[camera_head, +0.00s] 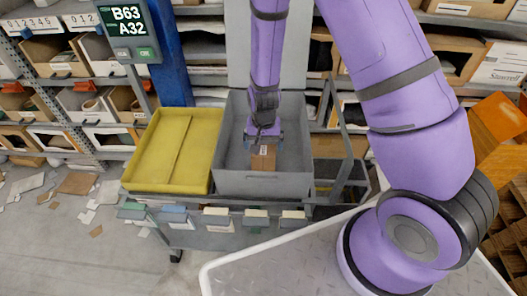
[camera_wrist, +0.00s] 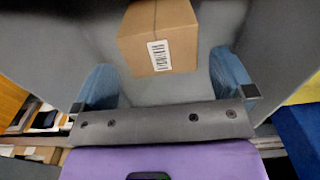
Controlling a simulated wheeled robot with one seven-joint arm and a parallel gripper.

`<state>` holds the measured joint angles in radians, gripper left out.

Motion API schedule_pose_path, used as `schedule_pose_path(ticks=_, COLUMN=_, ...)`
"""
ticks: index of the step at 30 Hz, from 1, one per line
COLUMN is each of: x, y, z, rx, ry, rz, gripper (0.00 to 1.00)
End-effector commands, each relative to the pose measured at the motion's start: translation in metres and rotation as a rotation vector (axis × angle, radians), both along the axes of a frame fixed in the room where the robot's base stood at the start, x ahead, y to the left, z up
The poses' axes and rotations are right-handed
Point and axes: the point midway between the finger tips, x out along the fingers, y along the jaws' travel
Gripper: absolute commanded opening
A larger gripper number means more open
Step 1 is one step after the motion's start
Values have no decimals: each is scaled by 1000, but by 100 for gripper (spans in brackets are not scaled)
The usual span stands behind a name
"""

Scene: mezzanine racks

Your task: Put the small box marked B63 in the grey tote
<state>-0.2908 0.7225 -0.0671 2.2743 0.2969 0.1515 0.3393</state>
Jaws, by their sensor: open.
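A small brown cardboard box (camera_head: 263,159) with a white barcode label is inside the grey tote (camera_head: 264,184). No B63 marking is readable on it. In the wrist view the box (camera_wrist: 160,36) shows beyond the gripper, with grey tote walls and floor around it. My gripper (camera_head: 263,133) reaches down into the tote, just above the box. Its two blue fingers (camera_wrist: 164,82) are spread apart with nothing between their tips. The box looks clear of the fingers; whether it rests fully on the floor is hard to tell.
A yellow tote (camera_head: 172,150) stands left of the grey one on the same cart. A sign (camera_head: 127,22) reads B63 and A32. Racks with cartons (camera_head: 70,50) stand behind. A post (camera_head: 166,60) rises behind the yellow tote. Paper scraps litter the floor at left.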

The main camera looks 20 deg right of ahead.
Motion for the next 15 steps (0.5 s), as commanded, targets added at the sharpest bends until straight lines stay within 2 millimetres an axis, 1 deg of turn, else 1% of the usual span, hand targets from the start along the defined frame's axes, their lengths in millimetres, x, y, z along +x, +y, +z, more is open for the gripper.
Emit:
schedule_pose_path(ticks=1, x=0, y=1, z=10, rx=1, ry=-4, rz=1, gripper=100)
schedule_pose_path(ticks=6, x=0, y=0, z=36, rx=1, ry=-4, rz=1, gripper=100)
schedule_pose_path(ticks=10, x=0, y=0, z=51, rx=0, ry=-2, rz=1, gripper=100)
schedule_pose_path(ticks=15, x=0, y=0, z=62, rx=1, ry=-1, rz=0, gripper=100)
